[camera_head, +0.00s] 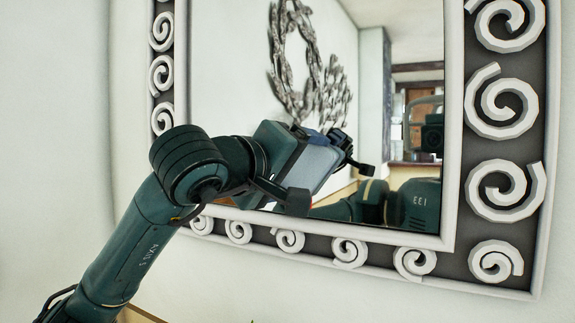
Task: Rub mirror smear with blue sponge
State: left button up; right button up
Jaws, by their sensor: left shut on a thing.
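The mirror (225,60) hangs on the wall, its glass filling the middle of the head view. My left arm comes in from the lower left, and my left gripper (328,184) is in front of the lower part of the glass. It is shut on the blue sponge (316,168), a pale blue-grey block tilted between the dark fingers. I cannot tell whether the sponge touches the glass. No smear stands out on the visible glass; the gripper and sponge hide part of it. My right gripper is not in view.
A wide dark frame with white spiral scrolls (350,251) and raised pale edges surrounds the glass. The glass reflects a wreath-like wall decoration (300,60), a doorway and parts of my own body. Bare white wall (60,110) lies to the left.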

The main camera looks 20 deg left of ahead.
aim_at(250, 131)
pick_arm(q)
jog(key=shift+w+a+r+p, duration=0.15)
jog(key=shift+a+r+p, duration=0.3)
jog(key=shift+a+r, duration=1.05)
jog(key=shift+w+a+r+p, duration=0.15)
jog(key=shift+a+r+p, duration=0.35)
jog(key=shift+a, duration=1.85)
jog(key=shift+w+a+r+p, duration=0.15)
jog(key=shift+a+r+p, duration=0.3)
jog(key=shift+a+r, duration=1.05)
jog(key=d+f, duration=0.1)
jog(key=d, duration=0.9)
jog(key=shift+s+d, duration=0.4)
jog(key=shift+s, duration=0.05)
jog(key=d+b+v, duration=0.1)
jog(key=v, duration=0.5)
jog(key=shift+a+f+b, duration=0.25)
jog(key=shift+f+b, duration=0.1)
